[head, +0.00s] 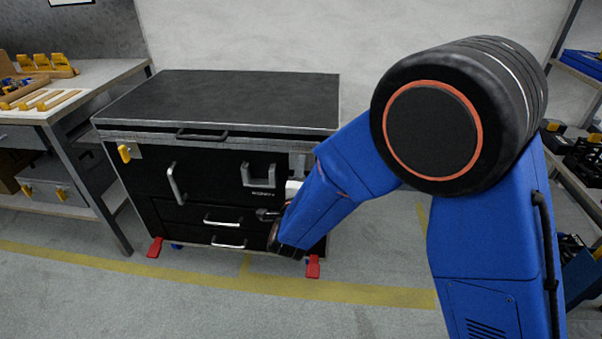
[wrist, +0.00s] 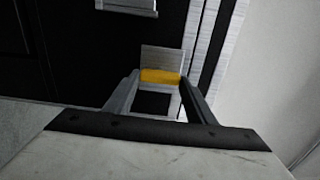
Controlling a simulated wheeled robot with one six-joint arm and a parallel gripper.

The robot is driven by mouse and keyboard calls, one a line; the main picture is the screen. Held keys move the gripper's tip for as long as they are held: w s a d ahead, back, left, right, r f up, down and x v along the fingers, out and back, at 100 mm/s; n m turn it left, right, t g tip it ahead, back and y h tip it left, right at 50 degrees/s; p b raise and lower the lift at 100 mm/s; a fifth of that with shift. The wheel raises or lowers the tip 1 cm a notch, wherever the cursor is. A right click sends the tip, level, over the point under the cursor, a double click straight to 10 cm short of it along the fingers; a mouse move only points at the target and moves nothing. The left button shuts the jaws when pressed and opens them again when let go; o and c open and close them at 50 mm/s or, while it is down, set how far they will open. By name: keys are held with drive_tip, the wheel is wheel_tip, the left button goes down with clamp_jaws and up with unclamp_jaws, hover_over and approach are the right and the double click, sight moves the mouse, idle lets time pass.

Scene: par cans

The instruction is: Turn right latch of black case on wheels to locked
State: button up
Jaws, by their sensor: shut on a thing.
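The black case on wheels (head: 240,100) stands in the middle of the head view with its lid down. Its left latch (head: 125,153) has a yellow handle and sits at the upper left of the front. In the wrist view the right latch (wrist: 161,76) shows as a yellow handle in front of a grey metal plate (wrist: 162,58). My gripper (wrist: 158,82) has one finger on each side of the yellow handle and is shut on it. The handle lies crosswise between the fingertips. In the head view my arm hides the right latch and the gripper's fingertips.
A workbench (head: 88,75) with yellow-handled tools stands left of the case. Red wheel pedals (head: 155,247) stick out at the case's base. Shelving (head: 580,150) with bins stands at the right. The floor in front is clear.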

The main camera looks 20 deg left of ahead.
drive_tip(key=o, duration=1)
drive_tip(key=shift+o, duration=0.2)
drive_tip(key=shift+s, duration=0.15)
drive_tip(key=v, duration=1.7)
